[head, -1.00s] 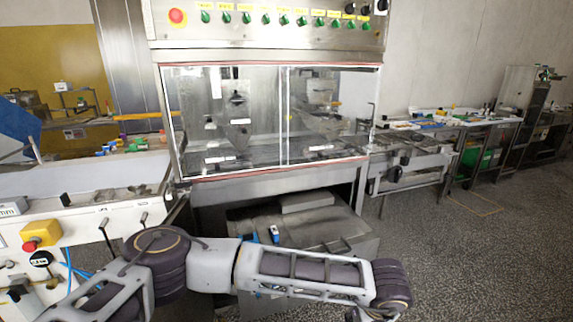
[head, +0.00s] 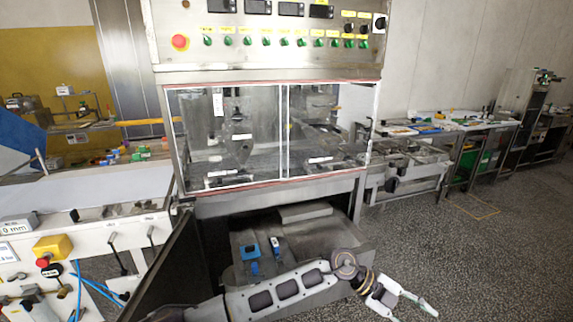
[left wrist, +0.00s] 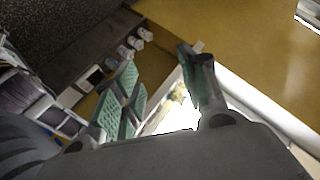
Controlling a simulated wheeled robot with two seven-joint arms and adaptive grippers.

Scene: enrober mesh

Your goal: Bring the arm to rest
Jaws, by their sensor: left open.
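My left arm comes in along the bottom of the head view, in front of the steel machine (head: 270,196). My right gripper is not in view.
The machine has a glass front (head: 235,140) and a knob panel (head: 280,22). A dark door panel (head: 172,268) stands open at its lower left. A white control unit (head: 100,225) is at left. Benches (head: 445,128) stand at right. Floor (head: 480,255) at right is clear.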

